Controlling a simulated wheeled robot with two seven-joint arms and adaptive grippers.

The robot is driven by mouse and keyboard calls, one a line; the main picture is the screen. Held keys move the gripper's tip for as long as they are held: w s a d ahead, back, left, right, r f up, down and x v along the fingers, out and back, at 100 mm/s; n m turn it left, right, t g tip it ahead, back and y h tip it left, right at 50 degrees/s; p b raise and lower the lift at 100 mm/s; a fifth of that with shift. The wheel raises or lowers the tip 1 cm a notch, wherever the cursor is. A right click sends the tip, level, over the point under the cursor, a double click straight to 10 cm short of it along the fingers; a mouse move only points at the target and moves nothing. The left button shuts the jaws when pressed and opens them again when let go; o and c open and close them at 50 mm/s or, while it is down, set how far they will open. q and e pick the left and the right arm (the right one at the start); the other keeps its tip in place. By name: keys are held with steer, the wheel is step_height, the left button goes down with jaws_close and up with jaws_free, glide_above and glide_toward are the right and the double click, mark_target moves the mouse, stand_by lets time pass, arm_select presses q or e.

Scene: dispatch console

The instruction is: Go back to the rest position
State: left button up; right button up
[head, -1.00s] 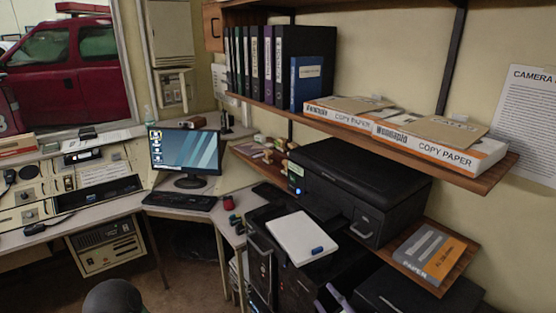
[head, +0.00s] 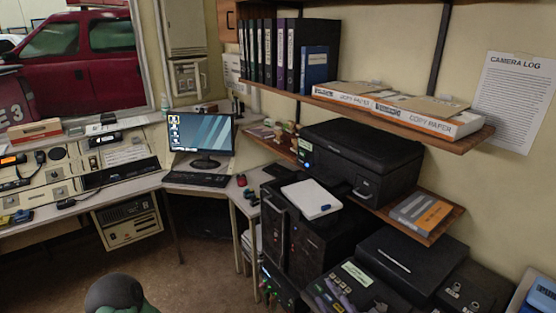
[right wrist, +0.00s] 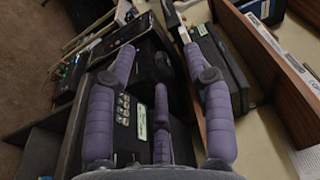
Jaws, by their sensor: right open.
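My right gripper (head: 343,294) shows at the bottom edge of the head view, low and right of centre, with only parts of its purple fingers in the picture. In the right wrist view my right gripper (right wrist: 158,72) has its purple fingers spread apart, with nothing between them. It is over or close to a black device with a pale label (right wrist: 141,112); the exact gap cannot be told. My left gripper is not in view.
A black printer (head: 362,158) and a wooden shelf with paper boxes (head: 462,146) stand right of centre. A monitor (head: 201,135) stands on the corner desk. A dark rounded thing (head: 113,290) shows at the bottom left. Open floor lies left of the cabinets.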

step_height(320, 180, down, 21)
steer(key=s+n+g+h, duration=0.2)
steer(key=n+g+h, duration=0.15)
steer(key=g, duration=0.35)
steer(key=s+a+f+n+g, duration=0.1)
steer(key=s+f+n+g, duration=0.2)
steer(key=s+f, duration=0.5)
steer(key=s+a+f+n+g, duration=0.2)
steer(key=s+f+n+g, duration=0.1)
steer(key=s+f+g, duration=0.3)
step_height(320, 180, down, 4)
steer(key=shift+s+a+r, duration=0.1)
steer(key=shift+s+a, duration=0.2)
steer(key=shift+s, duration=0.75)
steer(key=shift+h, duration=0.25)
steer(key=shift+c, duration=1.2)
steer(key=shift+w, duration=0.1)
